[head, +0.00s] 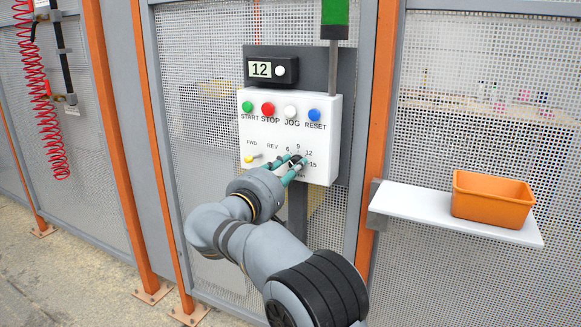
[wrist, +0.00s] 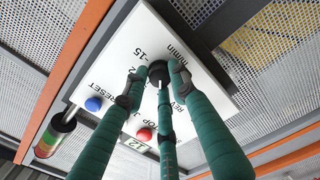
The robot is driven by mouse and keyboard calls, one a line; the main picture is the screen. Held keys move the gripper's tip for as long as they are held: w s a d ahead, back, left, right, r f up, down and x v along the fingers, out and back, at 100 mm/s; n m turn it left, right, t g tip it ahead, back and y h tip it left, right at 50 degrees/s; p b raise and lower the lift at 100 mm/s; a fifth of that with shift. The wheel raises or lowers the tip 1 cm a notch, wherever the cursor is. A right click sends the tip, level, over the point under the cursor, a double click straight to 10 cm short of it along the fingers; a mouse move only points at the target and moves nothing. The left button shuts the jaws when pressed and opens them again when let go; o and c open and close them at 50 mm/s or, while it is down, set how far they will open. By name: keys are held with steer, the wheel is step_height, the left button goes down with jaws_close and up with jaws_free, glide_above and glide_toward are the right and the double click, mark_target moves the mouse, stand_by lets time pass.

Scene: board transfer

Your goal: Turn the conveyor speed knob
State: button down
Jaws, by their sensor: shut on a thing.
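The black speed knob (head: 293,160) is on the lower right of the white control panel (head: 262,134), inside a scale marked 6, 9, 12 and 15. My gripper (head: 292,163) is at the knob. In the wrist view my gripper (wrist: 158,76) has its green fingers closed around the black knob (wrist: 159,71), with fingertips against its sides. The fingers hide part of the knob and scale, so I cannot read the pointer's exact setting. The small display (head: 262,70) above the panel reads 12.
Green START (head: 247,106), red STOP (head: 268,109), white JOG (head: 290,111) and blue RESET (head: 314,114) buttons sit above the knob. A yellow-tipped FWD/REV lever (head: 250,158) is at left. An orange bin (head: 492,199) stands on a white shelf (head: 408,207) at right.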

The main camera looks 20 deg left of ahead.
steer(key=shift+d+f, duration=0.2)
stand_by(0.4)
steer(key=c, duration=1.5)
jaws_free()
steer(key=shift+w+r+n, duration=0.1)
steer(key=shift+n, duration=0.2)
steer(key=shift+o, duration=0.5)
steer(key=shift+a+r, duration=0.1)
steer(key=s+a, duration=0.1)
steer(key=s, duration=1.1)
steer(key=shift+a, duration=0.3)
